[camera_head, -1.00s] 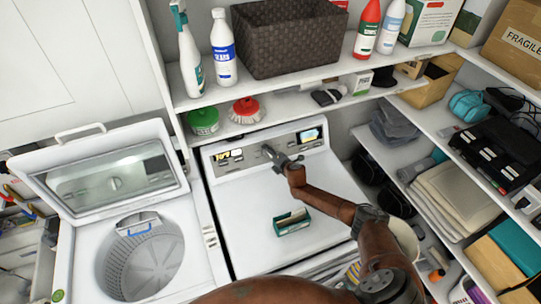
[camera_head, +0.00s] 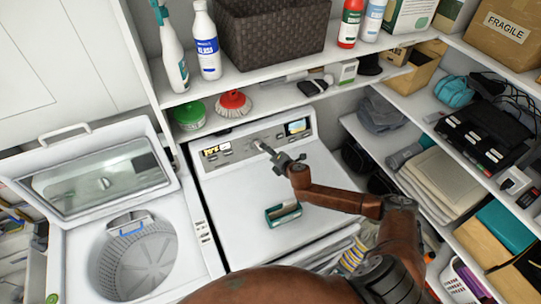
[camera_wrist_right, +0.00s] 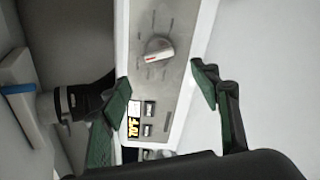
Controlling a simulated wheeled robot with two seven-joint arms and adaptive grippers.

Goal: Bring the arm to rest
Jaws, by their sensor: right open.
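My right gripper (camera_head: 276,152) is open and empty in front of the control panel (camera_head: 238,146) of the white closed-top machine (camera_head: 240,195). In the right wrist view the two green-padded fingers of the right gripper (camera_wrist_right: 162,88) stand apart. Neither finger visibly touches the knob. My right arm bends over the machine's top from the lower right. My left gripper is not in view.
An open-lidded washer (camera_head: 185,230) stands at left. Loaded shelves (camera_head: 420,150) close in on the right.

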